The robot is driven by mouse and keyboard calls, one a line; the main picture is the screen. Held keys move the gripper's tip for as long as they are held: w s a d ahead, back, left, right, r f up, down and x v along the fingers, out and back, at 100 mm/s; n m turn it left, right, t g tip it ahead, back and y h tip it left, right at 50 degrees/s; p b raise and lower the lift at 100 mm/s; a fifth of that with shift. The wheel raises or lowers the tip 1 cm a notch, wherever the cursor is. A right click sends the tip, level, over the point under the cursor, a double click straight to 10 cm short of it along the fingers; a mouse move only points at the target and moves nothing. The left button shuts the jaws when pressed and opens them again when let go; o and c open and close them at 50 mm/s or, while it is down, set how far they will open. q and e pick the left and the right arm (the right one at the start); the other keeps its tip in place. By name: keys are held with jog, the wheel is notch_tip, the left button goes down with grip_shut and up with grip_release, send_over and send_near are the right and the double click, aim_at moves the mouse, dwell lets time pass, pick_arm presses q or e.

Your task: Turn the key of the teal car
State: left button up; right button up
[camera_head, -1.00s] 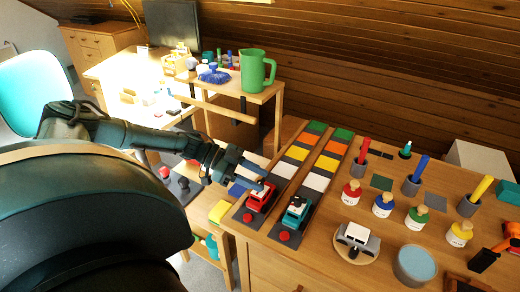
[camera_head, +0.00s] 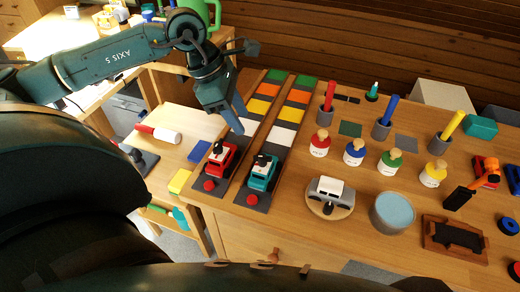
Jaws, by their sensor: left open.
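The teal car (camera_head: 262,174) stands at the near end of the right dark track strip. A small black part shows on its top, and a red round knob (camera_head: 252,199) sits in front of it. I cannot clearly make out the key. The red car (camera_head: 219,158) stands beside it on the left strip, with its own red knob (camera_head: 209,185). My left gripper (camera_head: 238,127) points down above the left strip, behind the red car and up and left of the teal car. It is open, and nothing shows between its fingers. My right gripper is not in view.
Coloured tiles run along both strips toward the wall. Right of the teal car are a white toy car (camera_head: 331,192) on a round wooden base, a blue-topped round tin (camera_head: 393,212) and several bottles. A green jug (camera_head: 199,12) stands at the back left.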

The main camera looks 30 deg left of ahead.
aim_at(262, 156)
pick_arm(q)
jog(key=x, duration=1.2)
jog(key=shift+d+f+p, duration=0.1)
jog(key=shift+f+p, duration=0.05)
jog(key=shift+p, duration=0.25)
jog(key=shift+c, duration=0.2)
grip_shut()
